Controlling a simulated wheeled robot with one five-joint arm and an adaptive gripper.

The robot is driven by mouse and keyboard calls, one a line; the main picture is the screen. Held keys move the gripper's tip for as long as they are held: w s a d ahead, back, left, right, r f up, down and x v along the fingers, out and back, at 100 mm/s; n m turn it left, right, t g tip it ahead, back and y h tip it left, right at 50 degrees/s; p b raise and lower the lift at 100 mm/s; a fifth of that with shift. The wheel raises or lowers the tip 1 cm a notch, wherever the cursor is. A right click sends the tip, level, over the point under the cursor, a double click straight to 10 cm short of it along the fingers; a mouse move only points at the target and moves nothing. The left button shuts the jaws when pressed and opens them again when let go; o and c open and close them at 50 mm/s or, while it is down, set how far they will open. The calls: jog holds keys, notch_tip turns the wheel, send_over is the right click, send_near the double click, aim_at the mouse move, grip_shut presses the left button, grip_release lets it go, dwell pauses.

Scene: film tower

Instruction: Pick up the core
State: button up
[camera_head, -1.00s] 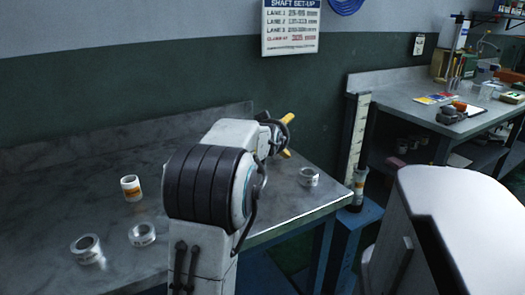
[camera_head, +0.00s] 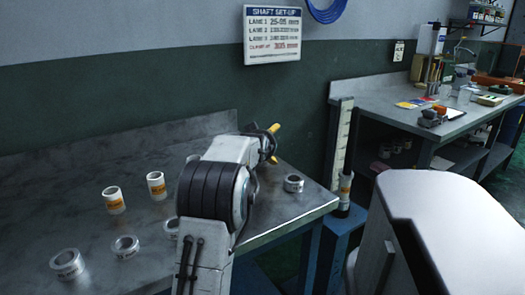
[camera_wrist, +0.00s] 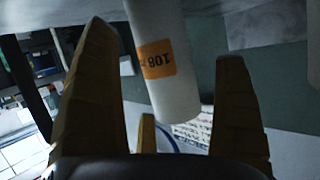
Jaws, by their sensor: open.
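In the wrist view, a white tube core (camera_wrist: 170,75) with an orange label reading 108 lies between the yellow fingers of my gripper (camera_wrist: 165,115). The fingers are open, with gaps showing on both sides of the core. In the head view, my gripper (camera_head: 273,145) is over the far right part of the grey bench, with its yellow fingertips partly hidden by my arm. Two upright white cores with orange labels stand on the bench left of my arm, a nearer one (camera_head: 114,202) and a farther one (camera_head: 157,187). I cannot tell which core the wrist view shows in the head view.
Short silvery rings lie on the bench (camera_head: 60,190): two at the front left (camera_head: 67,264) (camera_head: 125,247), one partly behind my arm (camera_head: 171,229), and one right of my gripper (camera_head: 293,183).

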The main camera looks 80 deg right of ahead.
jog(key=shift+c, duration=0.4)
jog(key=c, duration=1.2)
jog(key=shift+c, duration=0.2)
jog(key=shift+r, duration=0.2)
